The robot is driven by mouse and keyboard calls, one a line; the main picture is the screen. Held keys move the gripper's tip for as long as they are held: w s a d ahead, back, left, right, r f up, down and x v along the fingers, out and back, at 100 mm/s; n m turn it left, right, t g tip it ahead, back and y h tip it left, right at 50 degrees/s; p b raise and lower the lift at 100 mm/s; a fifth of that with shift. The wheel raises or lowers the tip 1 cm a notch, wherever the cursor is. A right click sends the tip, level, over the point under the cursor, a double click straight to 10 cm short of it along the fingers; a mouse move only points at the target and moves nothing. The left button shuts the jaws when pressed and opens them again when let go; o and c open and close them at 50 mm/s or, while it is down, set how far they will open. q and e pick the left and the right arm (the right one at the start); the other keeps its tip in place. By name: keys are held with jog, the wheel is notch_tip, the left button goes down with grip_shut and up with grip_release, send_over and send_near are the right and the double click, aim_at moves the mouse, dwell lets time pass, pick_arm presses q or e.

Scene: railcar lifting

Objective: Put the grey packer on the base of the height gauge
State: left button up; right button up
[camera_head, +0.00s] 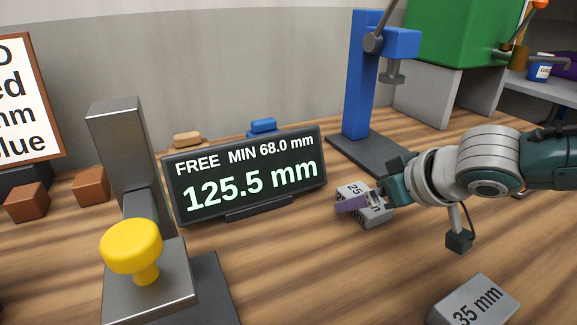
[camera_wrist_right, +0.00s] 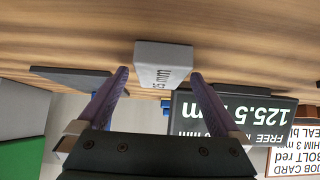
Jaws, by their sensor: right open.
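A grey packer (camera_head: 352,191) lies on the bench right of the display, its label partly covered but showing "25". A second grey packer (camera_head: 474,303), marked "35 mm", lies at the front right. My right gripper (camera_head: 362,203) is at the first packer, with a purple finger in front of it. In the right wrist view the fingers are spread, and the packer (camera_wrist_right: 164,65) shows between and just beyond the tips; contact is not clear. A grey post device with a yellow knob (camera_head: 131,245) stands left of the display (camera_head: 250,178), which reads "125.5 mm". My left gripper is out of view.
A blue stand (camera_head: 359,90) on a dark base plate (camera_head: 378,155) is behind my right gripper. Brown blocks (camera_head: 27,201) lie at left. Small tan (camera_head: 187,139) and blue (camera_head: 263,125) pieces lie behind the display. The front middle of the bench is clear.

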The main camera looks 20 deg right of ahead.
jog(key=shift+c, duration=0.4)
jog(key=c, duration=1.3)
grip_shut()
jog(key=shift+r, duration=0.15)
